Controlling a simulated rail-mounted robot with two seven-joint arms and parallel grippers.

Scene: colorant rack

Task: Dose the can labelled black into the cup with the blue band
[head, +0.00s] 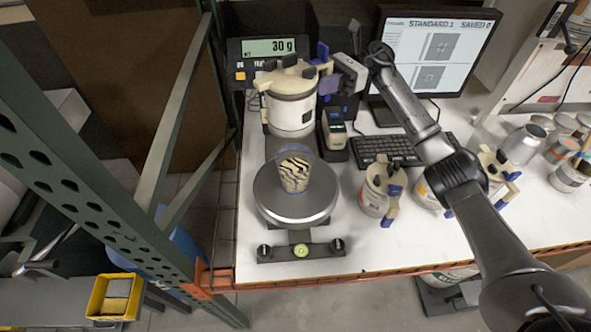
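A large white can (291,113) with a cream lid and blue handle parts stands upright behind the scale. I cannot read its label or tell whether it touches the table. My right gripper (333,76) is at the can's right side, by its handle. Its fingers are largely hidden, so I cannot tell whether they are closed on it. A clear cup (295,176) with dark and cream stripes and a bluish band near its rim stands on the round scale pan (266,203). My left gripper is not in view.
Smaller cans with cream lids, one (376,194) and another (431,190), stand right of the scale. A label printer (334,135), keyboard (395,147) and monitor (434,50) are behind. A green rack post (85,165) is at left.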

